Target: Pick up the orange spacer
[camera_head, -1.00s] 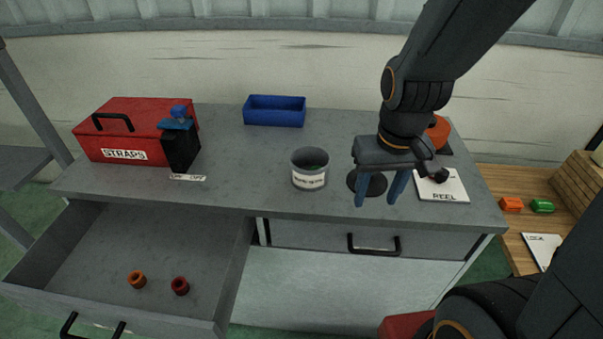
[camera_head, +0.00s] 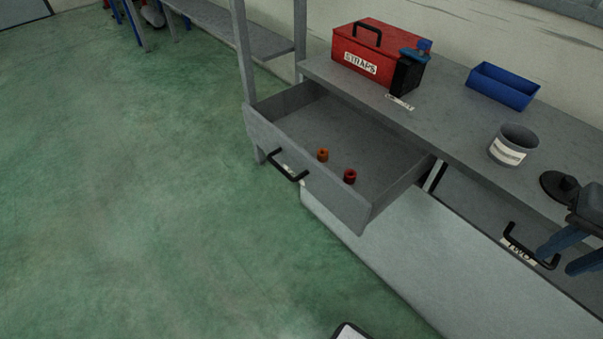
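The orange spacer (camera_head: 322,155) is a small ring-shaped piece lying in the open left drawer (camera_head: 268,133). A dark red spacer (camera_head: 349,176) lies beside it, a little to the right and nearer, apart from it. My gripper (camera_head: 568,256) is at the right edge of the view, well to the right of the drawer, near the closed drawer's handle in the picture. Its two blue fingers are apart with nothing seen between them. The rest of my arm is cut off by the frame edge.
The workbench top (camera_head: 455,125) holds a red STRAPS box (camera_head: 375,53), a blue bin (camera_head: 503,86), a grey labelled cup (camera_head: 512,146) and a black round object (camera_head: 559,187). The open drawer juts out with a black handle (camera_head: 288,166). Green floor left of it is clear.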

